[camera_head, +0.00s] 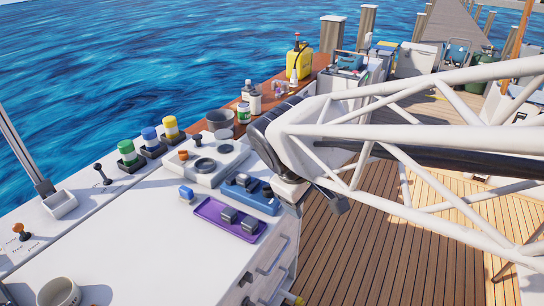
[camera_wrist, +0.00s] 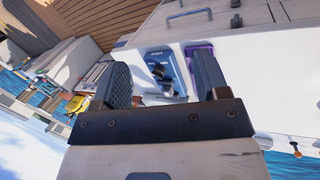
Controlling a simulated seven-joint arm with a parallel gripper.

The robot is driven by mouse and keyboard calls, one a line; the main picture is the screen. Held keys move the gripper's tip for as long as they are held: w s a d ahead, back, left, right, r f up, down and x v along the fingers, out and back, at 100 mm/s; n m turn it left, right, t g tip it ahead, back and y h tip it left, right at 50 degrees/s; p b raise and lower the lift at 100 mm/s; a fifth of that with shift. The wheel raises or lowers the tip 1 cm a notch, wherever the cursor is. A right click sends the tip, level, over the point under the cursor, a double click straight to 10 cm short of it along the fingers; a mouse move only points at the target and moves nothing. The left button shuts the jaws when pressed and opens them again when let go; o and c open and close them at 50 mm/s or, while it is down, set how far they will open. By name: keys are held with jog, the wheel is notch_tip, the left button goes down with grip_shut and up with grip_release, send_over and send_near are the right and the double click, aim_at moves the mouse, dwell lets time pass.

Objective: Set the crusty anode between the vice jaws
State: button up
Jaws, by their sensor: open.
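My gripper (camera_wrist: 158,64) is open, its two dark fingers wide apart with nothing held between them. In the head view my gripper is mostly hidden behind my arm, at the right edge of the white counter. A blue fixture (camera_head: 256,197) with dark blocks on it, perhaps the vice, sits on the counter; in the wrist view it (camera_wrist: 153,60) shows between the fingers. A purple tray (camera_head: 209,208) with two grey blocks (camera_head: 229,215) lies beside it; the tray (camera_wrist: 192,47) is partly hidden by the right finger. I cannot tell which piece is the crusty anode.
Green (camera_head: 127,152), blue (camera_head: 150,138) and yellow (camera_head: 171,127) canisters stand along the counter's back edge. A white plate with round rings (camera_head: 203,165) and a small blue-topped block (camera_head: 186,193) are near the fixture. A cup (camera_head: 59,293) stands at front left. The front counter is mostly clear.

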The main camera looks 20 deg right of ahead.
jog(key=s+r+m+y, duration=0.1)
jog(key=s+m+y, duration=0.2)
jog(key=s+m, duration=0.3)
jog(key=shift+s+r+m+t, duration=0.15)
jog(key=shift+s+m+t, duration=0.2)
jog(key=shift+s, duration=0.2)
jog(key=shift+w, duration=0.2)
jog(key=shift+c, duration=0.2)
dwell(1.4)
